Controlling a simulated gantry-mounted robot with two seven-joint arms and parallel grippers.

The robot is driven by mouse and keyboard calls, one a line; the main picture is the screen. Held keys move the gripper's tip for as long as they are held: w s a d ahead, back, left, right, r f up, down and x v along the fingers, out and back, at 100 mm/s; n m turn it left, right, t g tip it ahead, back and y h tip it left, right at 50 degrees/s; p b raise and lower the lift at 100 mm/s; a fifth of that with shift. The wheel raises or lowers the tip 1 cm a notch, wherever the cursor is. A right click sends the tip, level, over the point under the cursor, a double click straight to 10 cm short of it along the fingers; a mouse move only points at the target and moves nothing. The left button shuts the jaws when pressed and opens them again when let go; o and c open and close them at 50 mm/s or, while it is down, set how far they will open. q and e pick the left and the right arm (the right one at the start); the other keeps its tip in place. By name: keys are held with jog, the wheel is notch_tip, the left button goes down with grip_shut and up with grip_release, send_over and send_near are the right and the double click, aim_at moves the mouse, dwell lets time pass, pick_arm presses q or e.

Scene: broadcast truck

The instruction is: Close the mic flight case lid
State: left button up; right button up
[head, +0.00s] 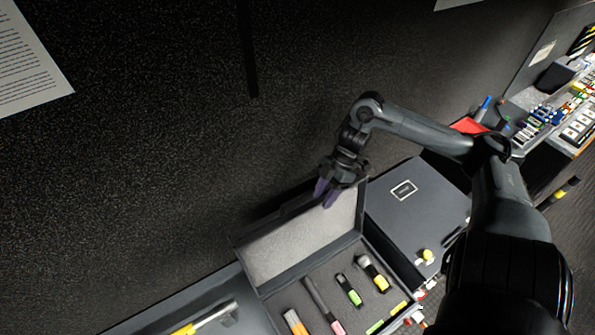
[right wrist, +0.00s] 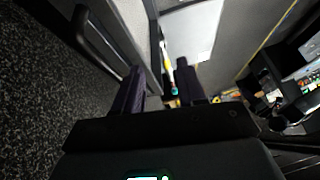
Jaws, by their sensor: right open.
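The mic flight case (head: 268,291) stands open at the lower middle of the head view. Its lid (head: 300,245) is raised at the back, with pale grey lining facing the camera. Several microphones with coloured bands, such as a green-banded one (head: 349,290), lie in the dark foam. My right gripper (head: 327,192) is at the lid's upper right edge, its purple fingers pointing down; I cannot tell whether they touch the lid. The right wrist view shows its two fingers (right wrist: 160,88) apart with nothing clearly held. My left gripper is not in view.
A dark closed case (head: 418,212) with a white-framed label sits right of the mic case. A tray with a yellow-handled tool (head: 205,318) is at the lower left. Cluttered equipment (head: 555,110) fills the upper right. A dark speckled wall or panel lies behind.

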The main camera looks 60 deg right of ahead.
aim_at(305, 192)
jog(key=w+d+r+n+h, duration=0.1)
jog(key=w+d+r+h, duration=0.1)
jog(key=w+d+r, duration=0.4)
jog(key=shift+t, duration=0.3)
jog(key=a+f+b, duration=0.1)
jog(key=f, duration=0.1)
jog(key=a+f+b, duration=0.2)
jog(key=f, duration=0.1)
jog(key=a+f+b, duration=0.1)
jog(key=f, duration=0.1)
jog(key=shift+w+a+f, duration=0.15)
jog(key=shift+a, duration=0.1)
jog(key=shift+w+a+f+b, duration=0.1)
jog(key=shift+a+f+b, duration=0.1)
jog(key=shift+f+b, duration=0.4)
jog(key=shift+w+a+b, duration=0.1)
jog(key=shift+a+b, duration=0.1)
jog(key=shift+b, duration=0.2)
grip_shut()
